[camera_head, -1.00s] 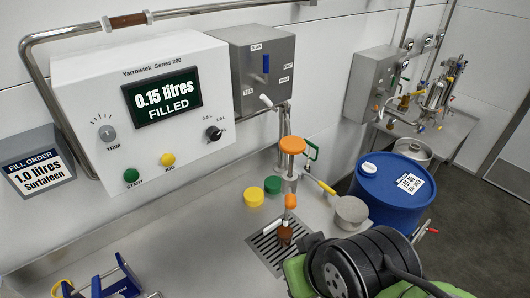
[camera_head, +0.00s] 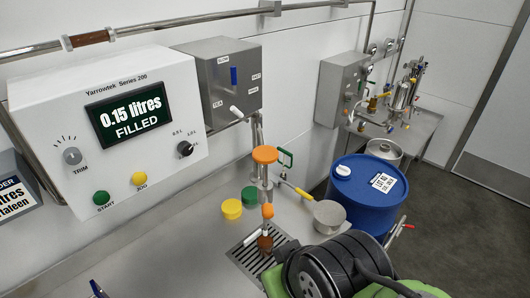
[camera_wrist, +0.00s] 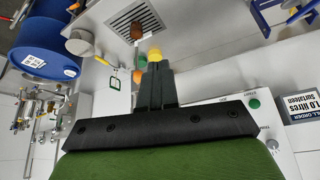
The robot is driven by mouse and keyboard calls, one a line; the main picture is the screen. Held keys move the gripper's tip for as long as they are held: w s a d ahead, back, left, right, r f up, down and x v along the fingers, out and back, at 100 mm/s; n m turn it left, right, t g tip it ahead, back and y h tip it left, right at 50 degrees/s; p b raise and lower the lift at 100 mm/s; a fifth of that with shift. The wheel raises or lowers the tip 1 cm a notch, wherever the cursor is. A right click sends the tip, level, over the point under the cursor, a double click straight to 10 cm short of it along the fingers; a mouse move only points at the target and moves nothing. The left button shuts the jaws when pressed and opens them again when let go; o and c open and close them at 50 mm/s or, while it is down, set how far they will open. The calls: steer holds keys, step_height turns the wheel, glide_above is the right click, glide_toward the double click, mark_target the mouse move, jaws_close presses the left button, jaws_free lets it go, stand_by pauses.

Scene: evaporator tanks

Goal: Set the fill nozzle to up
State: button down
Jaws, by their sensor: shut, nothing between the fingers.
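The fill nozzle seems to be the upright metal fitting (camera_head: 266,190) with an orange cap on top and an orange collar lower down. A short white lever (camera_head: 255,237) sticks out near its foot. I cannot tell its setting. A brown cup (camera_head: 265,244) stands below it on the drain grate. In the wrist view, the orange cap (camera_wrist: 137,76) shows just left of my fingers and the brown cup (camera_wrist: 137,30) lies beyond them. My gripper (camera_wrist: 154,66) is shut and empty, apart from the nozzle. Its fingers do not show in the head view.
The white control box (camera_head: 110,130) reads 0.15 litres filled. A grey switch box (camera_head: 220,85) hangs beside it. Yellow (camera_head: 231,209) and green (camera_head: 251,196) lids, a pan (camera_head: 328,216) and a blue drum (camera_head: 368,195) are around the nozzle.

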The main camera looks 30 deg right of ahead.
mark_target(266, 157)
stand_by(0.3)
steer(key=c, duration=1.7)
jaws_free()
steer(key=shift+f, duration=0.1)
steer(key=o, duration=1)
steer(key=w+d+f+t+b, duration=0.2)
steer(key=w+t+b, duration=0.3)
steer(key=w+b, duration=0.4)
steer(key=shift+w+d+f+b, duration=0.15)
steer(key=shift+w+f+b, duration=0.05)
steer(key=shift+f+b, duration=0.55)
steer(key=o, duration=0.7)
steer(key=w+d+m+t+h+b, duration=0.1)
steer(key=w+d+t+b, duration=0.3)
steer(key=b, duration=0.3)
steer(key=shift+w+d+t+b, duration=0.35)
steer(key=shift+w+d+t, duration=0.05)
steer(key=shift+w, duration=0.15)
steer(key=w+d+b, duration=0.1)
steer(key=w, duration=0.4)
steer(key=w+d+r+t+h, duration=0.1)
steer(key=w+d, duration=0.1)
steer(key=w, duration=0.4)
steer(key=w+d+r+t+b, duration=0.1)
steer(key=w+d, duration=0.1)
steer(key=w, duration=0.3)
steer(key=shift+w+d+r+m+h+b, duration=0.15)
steer(key=shift+w+d+m+h+b, duration=0.1)
steer(key=shift+w+m+h+b, duration=0.1)
